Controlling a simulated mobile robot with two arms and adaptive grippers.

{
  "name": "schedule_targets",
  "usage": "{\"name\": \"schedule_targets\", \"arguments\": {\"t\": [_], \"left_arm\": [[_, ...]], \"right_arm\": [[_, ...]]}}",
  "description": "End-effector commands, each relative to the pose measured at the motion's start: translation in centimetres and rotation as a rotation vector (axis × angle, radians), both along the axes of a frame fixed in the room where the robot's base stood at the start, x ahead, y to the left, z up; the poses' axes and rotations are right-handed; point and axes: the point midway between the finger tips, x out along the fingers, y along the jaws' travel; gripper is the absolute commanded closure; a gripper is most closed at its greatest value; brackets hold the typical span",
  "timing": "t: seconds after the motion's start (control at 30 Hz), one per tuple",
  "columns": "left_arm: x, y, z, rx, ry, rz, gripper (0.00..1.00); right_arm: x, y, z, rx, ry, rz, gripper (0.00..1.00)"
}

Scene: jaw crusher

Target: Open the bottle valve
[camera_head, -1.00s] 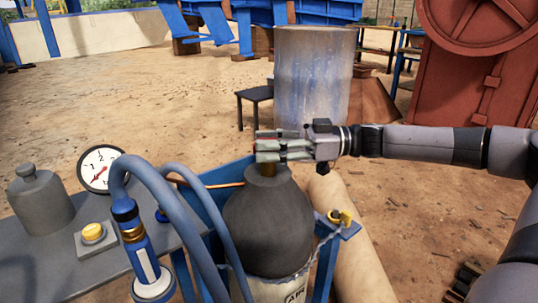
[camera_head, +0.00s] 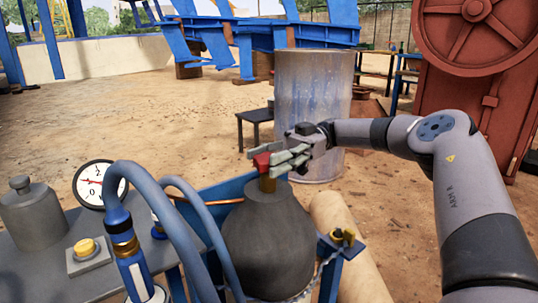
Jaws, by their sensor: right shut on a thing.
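A dark grey gas bottle (camera_head: 268,245) stands upright in a blue frame in the lower middle. Its valve (camera_head: 267,183) has a brass stem on top and a red part (camera_head: 261,161) above it. My right gripper (camera_head: 270,160) is shut on the valve top, its fingers coming in from the right and partly hiding it. A round white gauge (camera_head: 97,184) stands at the left, its needle pointing left. My left gripper does not show.
Thick blue hoses (camera_head: 160,200) arch in front at the left. A grey table (camera_head: 50,265) carries a yellow button (camera_head: 85,247) and a grey weight (camera_head: 33,212).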

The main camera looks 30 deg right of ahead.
Motion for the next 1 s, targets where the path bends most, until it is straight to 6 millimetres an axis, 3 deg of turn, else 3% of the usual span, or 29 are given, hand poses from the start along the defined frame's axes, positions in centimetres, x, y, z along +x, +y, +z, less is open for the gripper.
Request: {"name": "schedule_targets", "arguments": {"t": [0.6, 0.63, 0.93, 1.0], "left_arm": [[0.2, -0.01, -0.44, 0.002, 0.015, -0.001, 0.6], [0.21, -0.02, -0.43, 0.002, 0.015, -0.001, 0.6], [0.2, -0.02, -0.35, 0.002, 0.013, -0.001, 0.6], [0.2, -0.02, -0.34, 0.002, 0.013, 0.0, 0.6]], "right_arm": [[0.02, 0.01, 0.0, -0.001, -0.001, 0.043, 0.8], [0.02, 0.01, 0.0, -0.001, -0.001, 0.043, 0.51], [0.01, 0.0, 0.01, 0.0, -0.001, 0.042, 0.31], [0.01, -0.01, 0.01, 0.0, -0.001, 0.042, 0.31]]}}
